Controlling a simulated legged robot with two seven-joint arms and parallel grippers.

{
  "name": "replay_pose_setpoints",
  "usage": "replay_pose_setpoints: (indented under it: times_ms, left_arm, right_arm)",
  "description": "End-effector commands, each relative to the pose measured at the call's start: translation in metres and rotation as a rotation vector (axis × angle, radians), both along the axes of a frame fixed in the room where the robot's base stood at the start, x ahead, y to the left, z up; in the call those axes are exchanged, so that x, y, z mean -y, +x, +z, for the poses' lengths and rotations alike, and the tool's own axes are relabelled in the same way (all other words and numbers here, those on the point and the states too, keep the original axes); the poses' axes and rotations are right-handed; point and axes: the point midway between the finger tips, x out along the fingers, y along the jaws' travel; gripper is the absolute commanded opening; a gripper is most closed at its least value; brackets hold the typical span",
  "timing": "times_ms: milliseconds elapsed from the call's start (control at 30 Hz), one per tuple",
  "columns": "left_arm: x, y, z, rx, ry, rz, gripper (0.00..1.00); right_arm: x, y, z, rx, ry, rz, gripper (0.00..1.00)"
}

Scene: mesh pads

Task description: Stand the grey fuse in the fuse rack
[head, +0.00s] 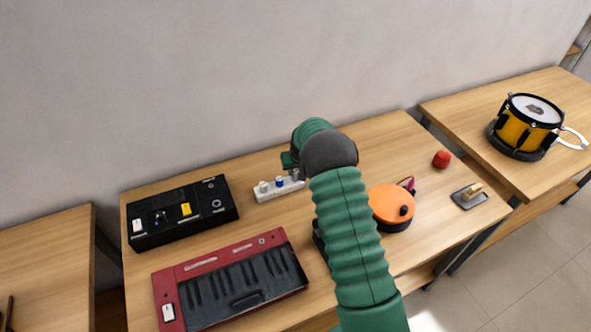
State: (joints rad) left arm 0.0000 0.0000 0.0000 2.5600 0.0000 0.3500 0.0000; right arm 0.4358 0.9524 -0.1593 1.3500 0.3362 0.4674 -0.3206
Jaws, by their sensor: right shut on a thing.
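The fuse rack (266,196) is a pale strip on the middle table near the wall. A white fuse and a blue fuse (280,182) stand in it. My right gripper (291,165) is over the right end of the rack, shut on the grey fuse (295,174), of which only a small bit shows below the jaws. I cannot tell whether its foot is in the rack or just above it. My green forearm and dark wrist hide the rack's right end. My left gripper is not in view.
A black box (182,219) with switches stands left of the rack. A red keyboard-like unit (222,260) lies in front. Right of my arm are an orange round device (391,207), a red cone (441,159) and a grey plate with a brass block (469,196). A yellow drum (530,124) stands on the right table.

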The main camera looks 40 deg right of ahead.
Motion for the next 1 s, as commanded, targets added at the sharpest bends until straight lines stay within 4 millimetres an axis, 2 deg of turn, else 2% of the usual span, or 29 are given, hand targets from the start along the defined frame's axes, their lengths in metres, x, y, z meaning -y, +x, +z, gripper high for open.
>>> replay_pose_setpoints:
  times_ms: [367,400,600,867,1000]
  left_arm:
    - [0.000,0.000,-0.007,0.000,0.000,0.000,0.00]
    - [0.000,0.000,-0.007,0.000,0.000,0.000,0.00]
    - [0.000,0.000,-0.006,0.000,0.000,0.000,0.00]
    - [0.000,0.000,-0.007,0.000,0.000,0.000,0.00]
    - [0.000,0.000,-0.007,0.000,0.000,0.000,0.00]
  right_arm:
    - [0.000,0.000,-0.011,0.000,0.000,0.000,0.00]
    - [0.000,0.000,-0.011,0.000,0.000,0.000,0.25]
    - [0.000,0.000,-0.010,0.000,0.000,0.000,0.49]
    - [0.000,0.000,-0.010,0.000,0.000,0.000,0.49]
    - [-0.002,-0.003,0.001,0.001,0.000,0.000,0.49]
